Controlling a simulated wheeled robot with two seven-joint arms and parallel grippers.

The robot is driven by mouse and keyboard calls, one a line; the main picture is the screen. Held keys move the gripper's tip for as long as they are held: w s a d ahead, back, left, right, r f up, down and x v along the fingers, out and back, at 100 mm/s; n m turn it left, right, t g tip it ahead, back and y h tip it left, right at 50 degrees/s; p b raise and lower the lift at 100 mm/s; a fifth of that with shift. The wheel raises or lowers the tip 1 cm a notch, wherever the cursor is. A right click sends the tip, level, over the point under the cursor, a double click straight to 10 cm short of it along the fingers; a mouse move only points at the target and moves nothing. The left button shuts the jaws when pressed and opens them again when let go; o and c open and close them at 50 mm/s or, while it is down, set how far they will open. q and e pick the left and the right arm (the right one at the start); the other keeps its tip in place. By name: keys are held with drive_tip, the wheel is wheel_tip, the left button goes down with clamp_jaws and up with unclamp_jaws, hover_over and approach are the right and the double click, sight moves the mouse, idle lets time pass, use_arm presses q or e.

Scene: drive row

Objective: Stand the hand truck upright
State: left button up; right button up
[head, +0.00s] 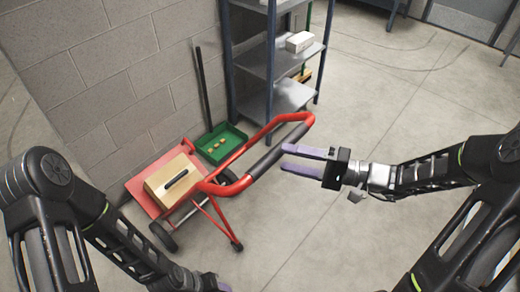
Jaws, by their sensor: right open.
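The red hand truck (208,187) leans back at a slant, its handle toward me and to the right. It has a dark grip (274,153) on the handle, dark wheels and a red leg reaching down toward the floor. A tan box (172,181) with a dark slot sits at its red plate. My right gripper (283,158) is open, its purple fingers pointing left with the tips right beside the dark grip; I cannot tell whether they touch. My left gripper (223,286) shows only slightly at the bottom edge, its jaws mostly cut off.
A green tray (220,142) with small tan items lies behind the hand truck by the block wall. A dark pole (203,88) leans there. A grey shelf unit (270,62) holding a white box (299,41) stands behind. The floor to the right is clear.

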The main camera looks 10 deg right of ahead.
sight(279, 156)
drive_tip(key=p+x, duration=0.1)
drive_tip(key=x, duration=0.5)
drive_tip(key=shift+a+p, duration=0.25)
drive_tip(key=shift+p, duration=0.15)
drive_tip(key=shift+w+a+f, duration=0.1)
drive_tip(key=shift+w+a, duration=0.25)
drive_tip(key=shift+a, duration=0.2)
clamp_jaws()
idle(0.9)
